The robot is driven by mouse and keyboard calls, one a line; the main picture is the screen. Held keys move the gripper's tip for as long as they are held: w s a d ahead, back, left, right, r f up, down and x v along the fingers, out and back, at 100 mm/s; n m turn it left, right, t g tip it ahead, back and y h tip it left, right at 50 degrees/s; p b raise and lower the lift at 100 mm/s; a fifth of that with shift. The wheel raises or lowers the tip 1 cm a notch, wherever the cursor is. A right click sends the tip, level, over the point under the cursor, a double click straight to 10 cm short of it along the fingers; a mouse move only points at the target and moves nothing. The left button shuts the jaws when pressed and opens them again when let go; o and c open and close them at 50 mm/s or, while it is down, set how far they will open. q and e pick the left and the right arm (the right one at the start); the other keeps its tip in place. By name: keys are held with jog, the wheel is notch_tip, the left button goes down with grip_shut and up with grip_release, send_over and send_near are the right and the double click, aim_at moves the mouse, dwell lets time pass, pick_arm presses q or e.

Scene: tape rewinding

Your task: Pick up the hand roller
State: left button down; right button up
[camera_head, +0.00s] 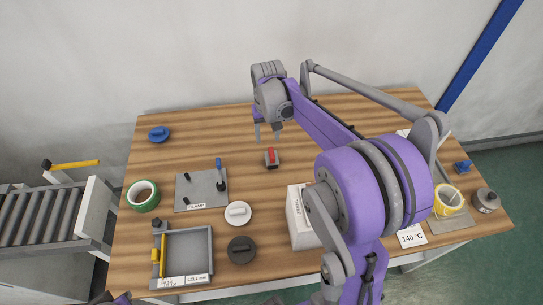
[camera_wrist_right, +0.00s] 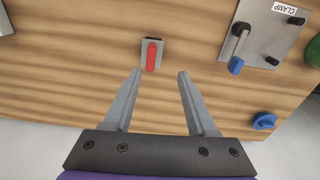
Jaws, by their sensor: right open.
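A small tool with a red handle and a grey block-like body (camera_head: 271,157), which looks like the hand roller, lies on the wooden table (camera_head: 340,123) near its middle. In the right wrist view the red-handled tool (camera_wrist_right: 151,56) lies just beyond the fingertips, slightly left of the middle of the gap. My right gripper (camera_head: 267,132) is open and empty, pointing down over the table behind the tool. Its two spread fingers show in the wrist view (camera_wrist_right: 160,73), with bare wood between them. My left gripper is not in view.
A blue knob-like piece (camera_head: 159,134) and green tape (camera_head: 143,196) lie farther left. White (camera_head: 238,214) and dark (camera_head: 242,250) discs and a white box (camera_head: 301,229) stand nearer the front.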

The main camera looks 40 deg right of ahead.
aim_at(272, 152)
jog(key=shift+m, duration=0.3)
jog(key=f, duration=0.4)
jog(key=d+f, duration=0.1)
jog(key=f, duration=0.3)
jog(key=w+d+f, duration=0.1)
jog(key=f, duration=0.3)
jog(key=shift+d, duration=0.2)
jog(key=shift+r, duration=0.1)
grip_shut()
